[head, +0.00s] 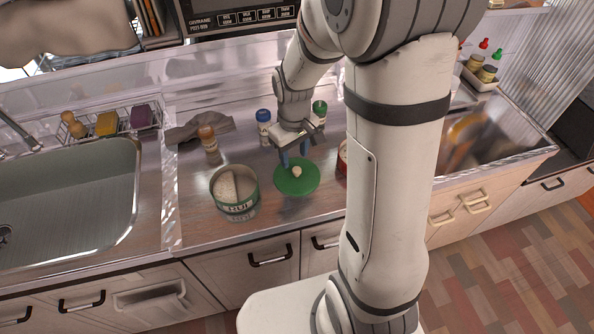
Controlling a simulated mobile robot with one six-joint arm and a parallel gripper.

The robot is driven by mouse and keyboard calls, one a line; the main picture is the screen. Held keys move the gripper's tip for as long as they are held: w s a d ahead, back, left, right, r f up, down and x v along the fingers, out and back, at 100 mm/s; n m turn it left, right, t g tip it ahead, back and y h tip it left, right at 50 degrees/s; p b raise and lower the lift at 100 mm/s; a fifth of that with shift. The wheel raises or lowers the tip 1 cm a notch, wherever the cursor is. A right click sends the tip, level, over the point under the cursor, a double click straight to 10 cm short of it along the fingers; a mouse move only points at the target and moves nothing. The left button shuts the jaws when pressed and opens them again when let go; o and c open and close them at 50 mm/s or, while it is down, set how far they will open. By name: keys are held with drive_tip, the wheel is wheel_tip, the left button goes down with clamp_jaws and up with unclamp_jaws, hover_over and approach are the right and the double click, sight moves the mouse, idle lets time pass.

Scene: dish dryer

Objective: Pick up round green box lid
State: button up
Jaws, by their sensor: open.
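The round green lid (309,182) lies flat on the steel counter, with a pale round knob (296,171) at its middle. My gripper (293,160) points down just behind and over the lid's far part, with its blue-tipped fingers apart and nothing visible between them. I cannot tell from this view whether the fingertips touch the lid. The open round box (236,207) with a green and white side stands to the left of the lid, close to it.
Behind the lid stand a blue-capped bottle (263,121) and a green-capped jar (319,111). A red container (342,157) is partly hidden behind my arm. The counter's front strip is clear.

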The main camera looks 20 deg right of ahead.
sight(297, 169)
drive_tip(key=f, duration=0.6)
drive_tip(key=shift+d, duration=0.3)
drive_tip(key=shift+r, duration=0.1)
drive_tip(key=shift+c, duration=0.4)
clamp_jaws()
